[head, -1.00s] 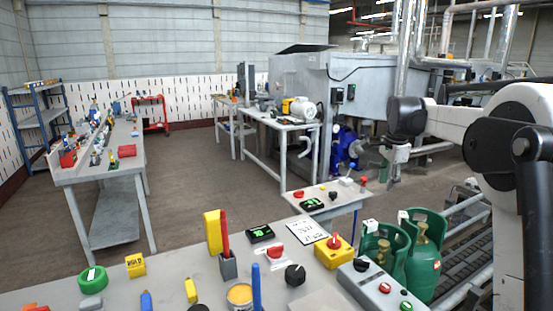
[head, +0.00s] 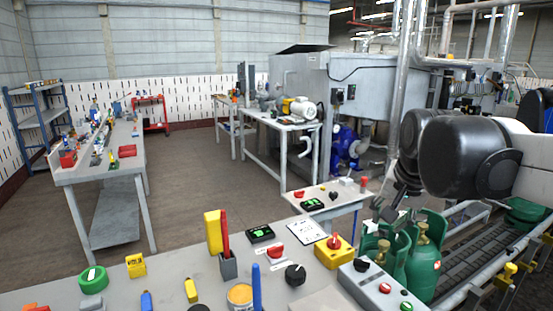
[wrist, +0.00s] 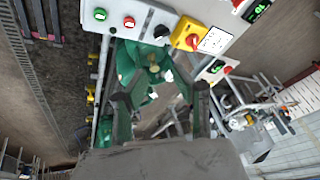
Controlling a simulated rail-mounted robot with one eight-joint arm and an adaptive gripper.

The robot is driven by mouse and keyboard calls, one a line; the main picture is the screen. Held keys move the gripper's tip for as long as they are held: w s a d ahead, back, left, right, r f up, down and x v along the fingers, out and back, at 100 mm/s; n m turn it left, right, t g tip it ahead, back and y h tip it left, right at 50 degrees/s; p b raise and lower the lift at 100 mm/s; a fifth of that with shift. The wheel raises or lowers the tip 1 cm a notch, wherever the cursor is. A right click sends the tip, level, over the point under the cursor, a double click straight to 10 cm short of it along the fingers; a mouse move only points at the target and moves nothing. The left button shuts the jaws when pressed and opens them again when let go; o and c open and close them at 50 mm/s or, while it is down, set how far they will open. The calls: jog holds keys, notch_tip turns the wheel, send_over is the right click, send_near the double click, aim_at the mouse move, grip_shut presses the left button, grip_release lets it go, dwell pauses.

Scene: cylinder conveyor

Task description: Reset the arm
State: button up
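My arm (head: 480,160) reaches in from the right in the head view. My gripper (head: 388,214) hangs low in front of its dark wrist joint, just above the green gas cylinders. In the wrist view my gripper (wrist: 162,100) shows two dark fingers spread apart with nothing held between them. Two green cylinders stand close together behind the control box: a nearer one (head: 426,262) with a brass valve and a left one (head: 376,248). They also show beyond the fingers in the wrist view (wrist: 128,62). I cannot tell whether the gripper touches a cylinder.
A grey control box (head: 365,282) with buttons stands at the front table's right edge. A yellow switch box (head: 334,252) is beside it. The conveyor (head: 470,250) runs along the right, with another green cylinder (head: 525,212) on it. The floor on the left is open.

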jog(key=s+a+f+n+t, duration=0.1)
jog(key=s+a+f+n, duration=0.1)
jog(key=s+f, duration=0.3)
jog(key=s+a+f+n+t, duration=0.1)
jog(key=s+f+n, duration=0.3)
jog(key=s, duration=0.7)
jog(key=shift+s+a+f, duration=0.3)
jog(key=shift+a+f, duration=0.05)
jog(key=shift+f, duration=0.3)
